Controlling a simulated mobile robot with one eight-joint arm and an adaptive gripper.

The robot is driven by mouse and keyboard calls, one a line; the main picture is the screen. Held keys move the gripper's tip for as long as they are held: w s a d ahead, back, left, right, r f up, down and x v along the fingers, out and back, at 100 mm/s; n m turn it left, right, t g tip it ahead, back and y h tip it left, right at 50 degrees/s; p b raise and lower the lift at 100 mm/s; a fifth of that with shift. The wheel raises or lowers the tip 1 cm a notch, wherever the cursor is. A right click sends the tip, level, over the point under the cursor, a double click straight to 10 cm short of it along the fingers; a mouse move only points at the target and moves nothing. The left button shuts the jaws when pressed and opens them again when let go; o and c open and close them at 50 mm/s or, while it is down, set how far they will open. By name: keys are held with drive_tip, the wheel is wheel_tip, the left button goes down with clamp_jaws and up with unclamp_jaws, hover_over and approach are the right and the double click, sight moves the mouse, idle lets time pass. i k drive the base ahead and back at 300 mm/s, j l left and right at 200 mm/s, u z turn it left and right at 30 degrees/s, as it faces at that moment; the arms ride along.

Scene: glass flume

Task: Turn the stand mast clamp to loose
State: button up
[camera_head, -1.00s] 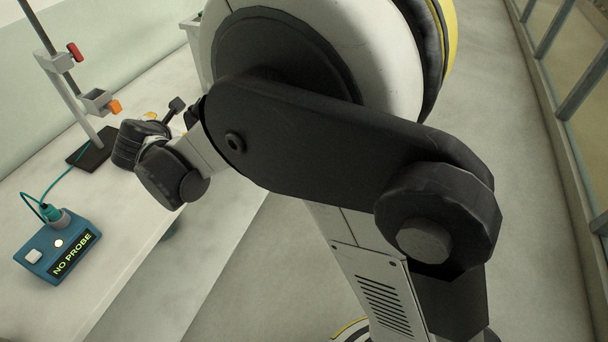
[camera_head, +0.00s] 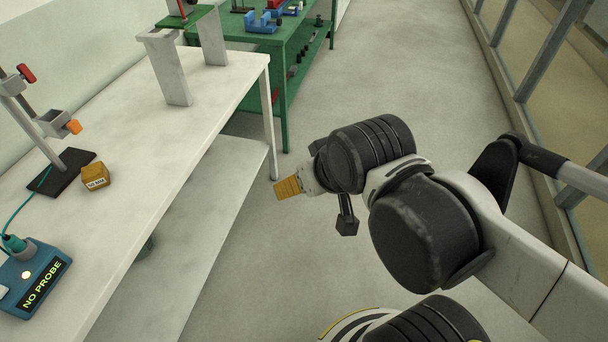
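The stand (camera_head: 42,138) is at the left edge, on the white table. Its slanting mast rises from a black base plate (camera_head: 70,173) and its top is cut off. A clamp with a red knob (camera_head: 26,73) sits high on the mast. A grey holder with an orange knob (camera_head: 73,127) sits lower. I cannot tell from the view whether the clamp is tight or loose. My gripper (camera_head: 287,188) is over the floor, right of the table and well apart from the stand. Its yellow ribbed finger end points left; no gap between fingers can be made out.
A blue box (camera_head: 30,283) reading "NO PROBE" stands at the table's front left, with a teal cable. A brass block (camera_head: 96,177) sits beside the stand base. A grey support (camera_head: 165,70) stands farther back. A green bench (camera_head: 290,45) lies beyond; glass panels line the right.

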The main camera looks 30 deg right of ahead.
sight(25, 73)
drive_tip(key=i+l+u, duration=0.1)
drive_tip(key=i+u, duration=0.25)
drive_tip(key=i+l+u, duration=0.45)
drive_tip(key=u, duration=0.2)
drive_tip(key=i+l+u, duration=0.5)
drive_tip(key=l+u, duration=0.15)
drive_tip(key=i+l+u, duration=0.1)
drive_tip(key=l+u, duration=0.25)
drive_tip(key=l, duration=0.15)
drive_tip(key=i+l+u, duration=0.1)
drive_tip(key=l+u, duration=0.55)
drive_tip(key=l, duration=0.25)
